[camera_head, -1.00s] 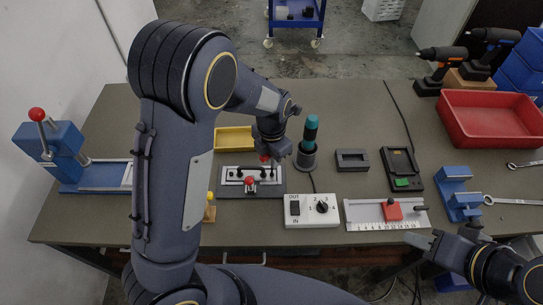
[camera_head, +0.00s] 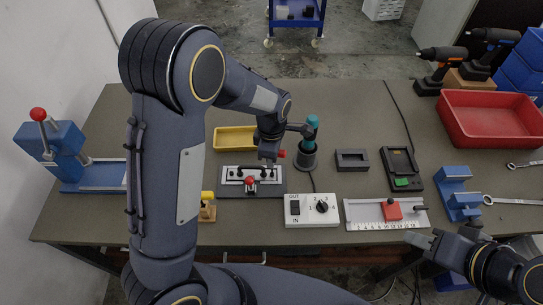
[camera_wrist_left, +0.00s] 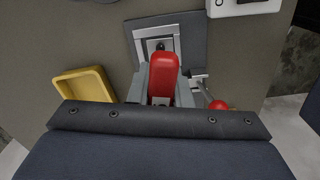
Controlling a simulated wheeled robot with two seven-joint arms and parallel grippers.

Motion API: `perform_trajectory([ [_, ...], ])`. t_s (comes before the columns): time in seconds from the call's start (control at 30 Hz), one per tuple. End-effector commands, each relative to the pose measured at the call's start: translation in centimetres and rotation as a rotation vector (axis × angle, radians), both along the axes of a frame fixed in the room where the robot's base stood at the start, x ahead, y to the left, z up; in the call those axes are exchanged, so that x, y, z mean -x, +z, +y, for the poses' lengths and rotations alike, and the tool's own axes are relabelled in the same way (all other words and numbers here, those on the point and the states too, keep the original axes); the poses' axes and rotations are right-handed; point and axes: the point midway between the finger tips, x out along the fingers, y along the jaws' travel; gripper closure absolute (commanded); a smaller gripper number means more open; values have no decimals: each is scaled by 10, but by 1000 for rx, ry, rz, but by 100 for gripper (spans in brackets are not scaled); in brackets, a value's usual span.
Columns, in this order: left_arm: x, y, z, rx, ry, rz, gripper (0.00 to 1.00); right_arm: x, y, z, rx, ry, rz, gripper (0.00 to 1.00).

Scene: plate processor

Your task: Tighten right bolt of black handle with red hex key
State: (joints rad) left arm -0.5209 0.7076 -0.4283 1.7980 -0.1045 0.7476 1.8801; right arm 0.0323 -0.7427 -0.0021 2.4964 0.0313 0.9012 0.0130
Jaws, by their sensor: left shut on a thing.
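My left gripper (camera_head: 268,158) is above the back edge of the plate fixture. It is shut on the red hex key (camera_head: 282,153), whose red end sticks out to the right. In the left wrist view, the red grip of the hex key (camera_wrist_left: 163,72) sits between the two grey fingers, over the fixture. The fixture has a dark base (camera_head: 226,191), a silver plate, black parts and a red ball knob (camera_head: 250,181). The black handle and its right bolt are too small or covered to make out clearly. My right gripper (camera_head: 422,241) is at the table's front right, apart from the fixture.
A yellow tray (camera_head: 232,139) lies behind the fixture. A teal-handled tool (camera_head: 311,130) stands in a dark holder to the right, close to my left wrist. A white switch box (camera_head: 312,211) is at the front right of the fixture. A red bin (camera_head: 490,118) stands far right.

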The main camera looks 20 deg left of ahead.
Motion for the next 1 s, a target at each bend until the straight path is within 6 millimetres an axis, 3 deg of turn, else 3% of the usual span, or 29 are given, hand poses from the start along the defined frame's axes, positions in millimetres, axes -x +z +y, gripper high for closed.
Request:
perform_trajectory([
  [0.9, -1, 0, -1, 0, -875, 1, 100, 0, -6, 0, 0, 0, 0, 64],
  [1.0, -1, 0, -1, -1, -905, 1, 100, 0, -6, 0, 0, 0, 0, 64],
])
